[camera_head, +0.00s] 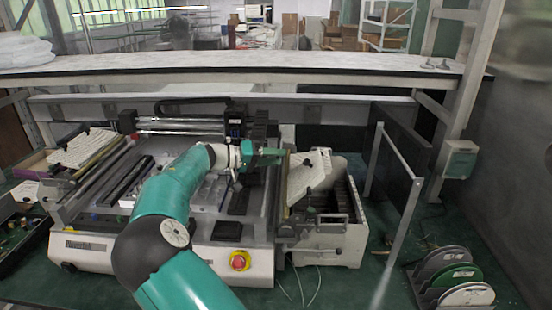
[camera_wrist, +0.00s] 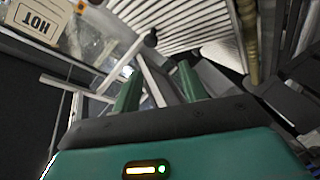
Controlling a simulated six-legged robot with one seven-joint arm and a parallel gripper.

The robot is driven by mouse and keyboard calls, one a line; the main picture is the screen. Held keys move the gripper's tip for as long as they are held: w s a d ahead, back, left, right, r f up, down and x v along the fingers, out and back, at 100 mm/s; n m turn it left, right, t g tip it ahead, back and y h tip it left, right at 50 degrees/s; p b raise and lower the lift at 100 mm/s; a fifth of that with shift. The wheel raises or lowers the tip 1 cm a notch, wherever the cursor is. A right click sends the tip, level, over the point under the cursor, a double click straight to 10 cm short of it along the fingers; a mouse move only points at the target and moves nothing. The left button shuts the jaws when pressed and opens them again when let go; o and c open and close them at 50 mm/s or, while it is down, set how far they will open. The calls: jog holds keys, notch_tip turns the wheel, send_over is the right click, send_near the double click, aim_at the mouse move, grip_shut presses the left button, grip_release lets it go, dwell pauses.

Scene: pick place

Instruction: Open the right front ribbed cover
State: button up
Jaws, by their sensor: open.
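The right ribbed cover (camera_head: 309,176) is a pale panel at the right end of the bench machine, tilted up at an angle above the white box section. In the wrist view a ribbed pale surface (camera_wrist: 180,22) fills the upper middle, beyond the fingertips. My gripper (camera_head: 272,157) is just left of the cover in the head view. In the wrist view its two green fingers (camera_wrist: 158,85) are apart with nothing clearly held between them. Whether a finger touches the cover's edge I cannot tell.
The machine (camera_head: 165,256) has a red emergency button (camera_head: 239,261) at its front. A similar ribbed cover (camera_head: 82,148) is at the left. A grey metal frame (camera_head: 398,205) stands to the right, with round discs (camera_head: 451,275) in a rack at the lower right. A shelf (camera_head: 240,64) crosses behind.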

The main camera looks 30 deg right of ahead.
jog(key=v, duration=1.3)
jog(key=shift+s+a, duration=0.1)
jog(key=s+d+f+n+t+y, duration=0.1)
jog(key=s+d+f+y, duration=0.1)
jog(key=s+d+y, duration=0.3)
jog(key=s+d+f+n+t+y, duration=0.1)
jog(key=s+f+n+y, duration=0.15)
jog(key=s, duration=0.35)
jog(key=s+a+n+t+y, duration=0.2)
jog(key=s+a, duration=0.6)
jog(key=s, duration=0.4)
jog(key=s+a+r+n+t+y, duration=0.1)
jog(key=s+a+n+t+y, duration=0.2)
jog(key=s+a, duration=0.6)
jog(key=s+t+y, duration=0.2)
jog(key=s+y, duration=0.1)
jog(key=shift+n+t, duration=0.3)
jog(key=shift+n, duration=0.05)
jog(key=shift+s+a+f, duration=0.1)
jog(key=shift+s+a, duration=0.1)
jog(key=shift+a, duration=0.05)
jog(key=shift+c, duration=1.1)
grip_shut()
jog(key=shift+s, duration=0.1)
